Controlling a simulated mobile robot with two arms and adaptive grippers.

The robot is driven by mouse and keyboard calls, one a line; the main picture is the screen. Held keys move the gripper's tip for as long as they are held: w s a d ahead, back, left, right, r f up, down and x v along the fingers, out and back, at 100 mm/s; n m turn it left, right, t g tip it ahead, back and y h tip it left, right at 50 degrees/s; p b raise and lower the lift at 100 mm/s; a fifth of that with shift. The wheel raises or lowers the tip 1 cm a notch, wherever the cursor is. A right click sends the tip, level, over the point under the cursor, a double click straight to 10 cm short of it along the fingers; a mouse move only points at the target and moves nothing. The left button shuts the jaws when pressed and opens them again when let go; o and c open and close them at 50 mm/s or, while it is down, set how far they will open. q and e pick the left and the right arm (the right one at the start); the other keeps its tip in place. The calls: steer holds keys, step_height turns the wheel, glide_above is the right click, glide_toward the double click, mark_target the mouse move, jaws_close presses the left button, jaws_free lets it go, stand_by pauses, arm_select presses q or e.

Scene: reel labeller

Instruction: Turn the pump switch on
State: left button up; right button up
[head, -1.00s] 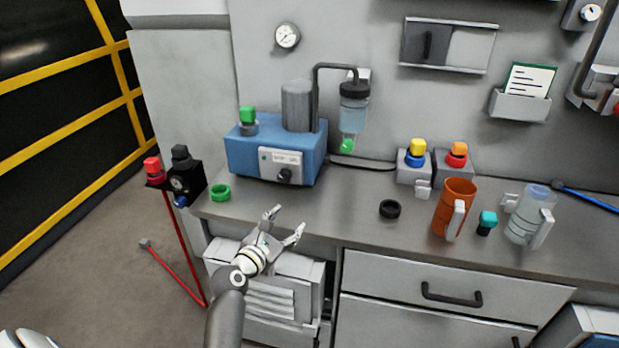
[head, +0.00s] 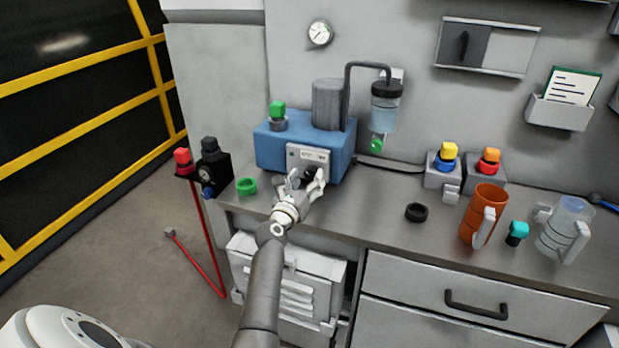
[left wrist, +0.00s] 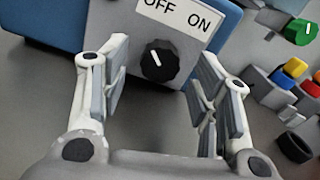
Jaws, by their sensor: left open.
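The blue pump unit (head: 270,148) stands on the counter with a pale switch plate (head: 308,157) on its front. The black rotary switch knob (left wrist: 159,62) shows clearly in the left wrist view. Its white pointer line leans up and left, toward the OFF label (left wrist: 158,6); the ON label (left wrist: 199,22) is to the right. My left gripper (head: 306,178) is open in front of the knob. In the left wrist view its fingers (left wrist: 160,75) stand either side of the knob with gaps, not visibly touching it. In the head view the gripper partly hides the knob.
A green ring (head: 246,186) lies left of the gripper and a black ring (head: 416,212) to the right. An orange mug (head: 483,216) and a clear jug (head: 566,229) stand farther right. A filter bowl (head: 384,115) hangs beside the pump.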

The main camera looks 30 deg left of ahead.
arm_select(q)
steer(key=shift+x, duration=1.2)
arm_select(e)
steer(key=shift+a+f, duration=0.2)
steer(key=shift+a, duration=0.15)
arm_select(q)
steer(key=c, duration=1)
steer(key=shift+c, duration=0.2)
arm_select(e)
steer(key=shift+d, duration=0.3)
